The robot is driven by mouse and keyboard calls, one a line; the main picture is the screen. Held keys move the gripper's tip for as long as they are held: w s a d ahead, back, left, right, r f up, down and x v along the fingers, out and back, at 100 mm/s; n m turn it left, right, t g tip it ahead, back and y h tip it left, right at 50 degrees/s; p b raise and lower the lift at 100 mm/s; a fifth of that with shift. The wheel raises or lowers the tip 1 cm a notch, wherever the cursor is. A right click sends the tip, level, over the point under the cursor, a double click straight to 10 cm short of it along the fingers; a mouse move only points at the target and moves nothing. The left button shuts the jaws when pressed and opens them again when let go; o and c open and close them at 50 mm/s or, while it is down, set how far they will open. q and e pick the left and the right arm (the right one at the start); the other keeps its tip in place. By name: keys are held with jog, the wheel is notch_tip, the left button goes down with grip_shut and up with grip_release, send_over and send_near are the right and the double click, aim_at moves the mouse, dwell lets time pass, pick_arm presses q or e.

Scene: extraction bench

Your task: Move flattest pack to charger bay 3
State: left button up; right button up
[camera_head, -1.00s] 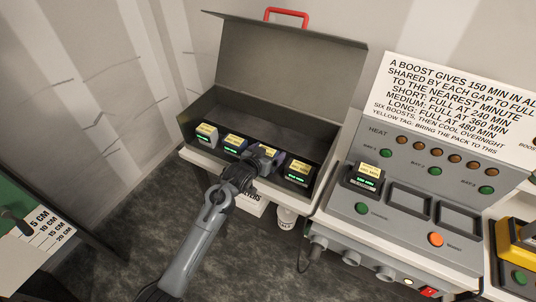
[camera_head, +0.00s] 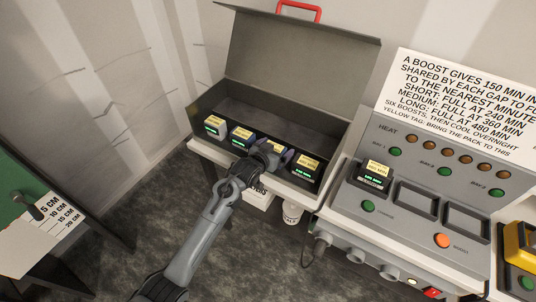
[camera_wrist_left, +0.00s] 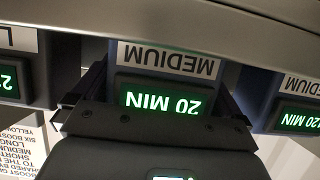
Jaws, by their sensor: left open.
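A row of battery packs stands in the open grey case: first pack (camera_head: 214,126), second pack (camera_head: 240,137), third pack (camera_head: 279,149) and fourth pack (camera_head: 304,167). My left gripper (camera_head: 268,157) is at the third pack and partly hides it. In the left wrist view, its open fingers (camera_wrist_left: 160,100) lie either side of this pack (camera_wrist_left: 165,62), which reads MEDIUM and 20 MIN, upside down. A neighbouring pack there (camera_wrist_left: 298,105) reads MEDIUM and 120 MIN. The charger's bay 3 (camera_head: 453,234) is the empty right-hand recess. My right gripper is not in view.
The charger (camera_head: 385,222) stands right of the case (camera_head: 290,60). Another pack (camera_head: 374,176) sits in bay 1, and bay 2 (camera_head: 415,213) is empty. A sign (camera_head: 470,100) stands behind the charger. The case's front wall is close to my gripper.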

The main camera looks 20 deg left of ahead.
pick_arm(q)
jog(key=shift+f+b, duration=0.25)
jog(key=shift+b, duration=0.15)
jog(key=p+v, duration=0.1)
jog(key=v, duration=0.2)
jog(key=p+v, duration=0.1)
jog(key=v, duration=0.2)
jog(key=p+v, duration=0.1)
jog(key=v, duration=0.2)
jog(key=shift+s+r, duration=0.15)
jog(key=shift+r, duration=0.3)
jog(key=s+f+g+y, duration=0.1)
jog(key=s+f+g, duration=0.2)
jog(key=s, duration=1)
jog(key=s+f+g, duration=0.4)
jog(key=s+f, duration=0.2)
jog(key=s, duration=0.7)
jog(key=shift+s+y, duration=0.2)
jog(key=shift+y, duration=0.2)
jog(key=s+g, duration=0.1)
jog(key=s, duration=0.4)
jog(key=s+g, duration=0.1)
jog(key=s, duration=0.3)
jog(key=shift+s+r+g, duration=0.2)
jog(key=shift+s+g, duration=0.2)
jog(key=c, duration=0.3)
jog(key=shift+w, duration=0.1)
